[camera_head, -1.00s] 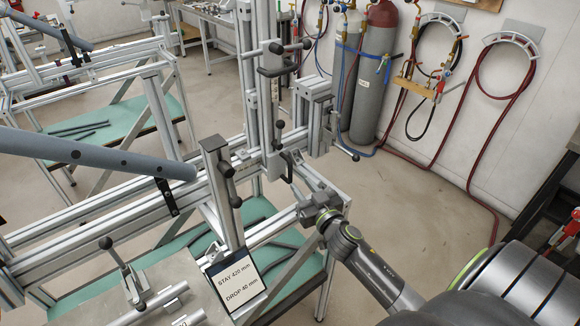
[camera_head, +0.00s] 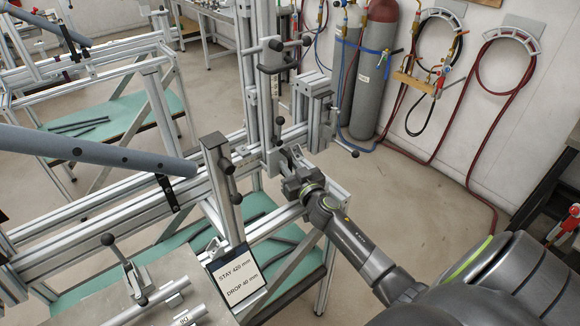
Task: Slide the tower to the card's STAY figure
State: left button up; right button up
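The tower (camera_head: 245,50) is an upright aluminium profile post with clamps and black-knobbed levers, standing on the jig's long rail (camera_head: 120,205) behind the middle of the view. The card (camera_head: 238,277), at the lower middle, reads STAY 420 mm and DROP 40 mm. My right gripper (camera_head: 287,165) comes in from the lower right and has its tips at the foot of the tower, close to its lower lever. Its fingers are partly hidden by its own body, so I cannot tell whether they hold anything. My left gripper is not in view.
A blue-grey tube (camera_head: 95,150) reaches in from the left above the rail. A short post with black knobs (camera_head: 222,185) stands before the tower. Gas cylinders (camera_head: 374,75) and hoses line the back wall. The floor (camera_head: 420,215) right of the jig is clear.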

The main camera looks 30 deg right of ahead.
grip_shut()
jog(key=shift+s+a, duration=0.1)
jog(key=shift+a, duration=1.15)
jog(key=shift+o, duration=1.4)
grip_release()
jog(key=s+a+b, duration=0.2)
jog(key=s, duration=1.5)
jog(key=shift+s+b, duration=0.15)
jog(key=shift+b, duration=0.25)
